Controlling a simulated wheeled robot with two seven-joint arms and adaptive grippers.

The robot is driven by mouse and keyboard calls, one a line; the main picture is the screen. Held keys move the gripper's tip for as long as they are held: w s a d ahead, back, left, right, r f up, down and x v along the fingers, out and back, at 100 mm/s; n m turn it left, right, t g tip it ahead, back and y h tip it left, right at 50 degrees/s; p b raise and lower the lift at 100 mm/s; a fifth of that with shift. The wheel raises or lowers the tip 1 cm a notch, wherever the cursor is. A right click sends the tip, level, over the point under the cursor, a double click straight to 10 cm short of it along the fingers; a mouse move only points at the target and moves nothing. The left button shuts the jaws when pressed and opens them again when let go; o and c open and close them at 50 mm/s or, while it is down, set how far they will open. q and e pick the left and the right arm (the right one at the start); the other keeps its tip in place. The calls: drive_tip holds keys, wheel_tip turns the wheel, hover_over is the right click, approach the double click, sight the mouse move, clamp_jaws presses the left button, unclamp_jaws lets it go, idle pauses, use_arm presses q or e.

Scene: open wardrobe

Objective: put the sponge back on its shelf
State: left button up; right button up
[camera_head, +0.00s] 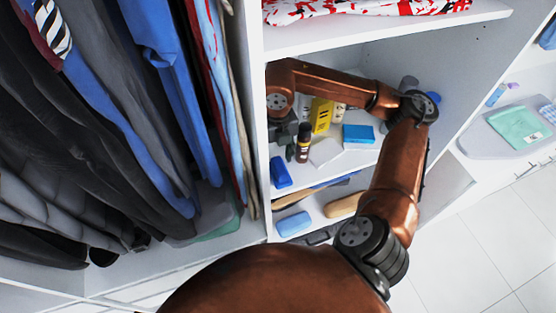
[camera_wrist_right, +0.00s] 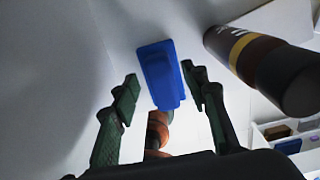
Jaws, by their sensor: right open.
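A deep blue block (camera_head: 280,172), which may be the sponge, lies at the left front of the middle shelf (camera_head: 352,160). A lighter blue block (camera_head: 293,223) lies on the shelf below; I cannot tell for certain which is the sponge. My right gripper (camera_head: 291,151) is inside the middle compartment, close to the left wall, just behind the deep blue block. In the right wrist view the fingers (camera_wrist_right: 160,92) are open and empty. The deep blue block (camera_wrist_right: 160,75) appears between and beyond the fingertips, with no visible contact. My left gripper is out of view.
A dark bottle (camera_head: 303,142) stands right beside the gripper and looms close in the wrist view (camera_wrist_right: 285,78). A yellow box (camera_head: 321,115), white box (camera_head: 325,152) and blue box (camera_head: 357,133) stand further right. Clothes (camera_head: 110,110) hang left of the divider (camera_head: 251,100).

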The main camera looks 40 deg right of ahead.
sight(278, 162)
wheel_tip(278, 162, up, 6)
drive_tip(key=shift+f+b, duration=0.15)
drive_tip(key=shift+b, duration=0.3)
